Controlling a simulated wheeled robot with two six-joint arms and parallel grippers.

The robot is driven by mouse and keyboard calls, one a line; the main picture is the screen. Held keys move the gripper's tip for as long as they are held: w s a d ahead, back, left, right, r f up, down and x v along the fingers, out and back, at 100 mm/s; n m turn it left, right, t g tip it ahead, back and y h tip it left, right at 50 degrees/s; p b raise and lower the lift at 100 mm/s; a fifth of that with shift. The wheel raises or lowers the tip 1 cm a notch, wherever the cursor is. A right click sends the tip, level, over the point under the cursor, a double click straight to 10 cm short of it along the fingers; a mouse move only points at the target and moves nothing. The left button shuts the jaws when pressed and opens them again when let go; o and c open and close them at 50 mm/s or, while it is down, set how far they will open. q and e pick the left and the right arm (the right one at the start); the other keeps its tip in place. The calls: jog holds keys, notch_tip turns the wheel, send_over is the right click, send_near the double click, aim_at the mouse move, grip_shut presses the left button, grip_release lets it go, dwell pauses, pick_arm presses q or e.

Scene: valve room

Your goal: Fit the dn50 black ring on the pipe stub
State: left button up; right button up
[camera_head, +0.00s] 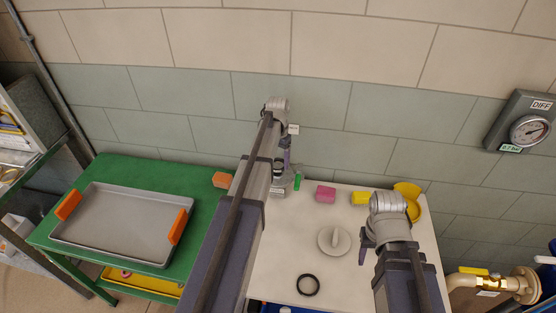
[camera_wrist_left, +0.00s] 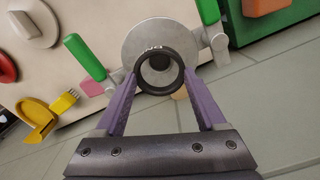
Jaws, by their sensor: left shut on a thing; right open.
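My left gripper (camera_head: 285,158) is shut on a black ring (camera_wrist_left: 137,72), with one purple finger on each side of it in the left wrist view. The ring bears small pale print that I cannot read. Behind it is a round grey flange (camera_wrist_left: 190,42) with green-handled clamps. The pipe stub is mostly hidden behind the ring, and I cannot tell whether the ring touches or surrounds it. In the head view the fixture's grey base (camera_head: 278,193) shows below my left gripper. A second black ring (camera_head: 299,287) lies on the white table. My right gripper (camera_head: 366,243) is open above the table's right side.
The white table (camera_head: 270,262) also holds a grey disc with a handle (camera_head: 326,240), a pink block (camera_head: 325,194), a yellow block (camera_head: 360,198) and a yellow scoop (camera_head: 413,209). A grey tray (camera_head: 120,226) and an orange block (camera_head: 222,180) are on the green bench (camera_head: 155,176).

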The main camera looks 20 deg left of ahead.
pick_arm(q)
jog(key=shift+f, duration=0.15)
dwell(0.5)
jog(key=shift+f+b, duration=0.75)
jog(key=shift+b, duration=0.15)
jog(key=shift+f, duration=0.15)
jog(key=shift+f+b, duration=0.2)
jog(key=shift+b, duration=0.1)
jog(key=shift+f+b, duration=0.65)
jog(key=shift+b, duration=0.05)
dwell(1.6)
jog(key=o, duration=1.3)
jog(key=shift+r, duration=0.15)
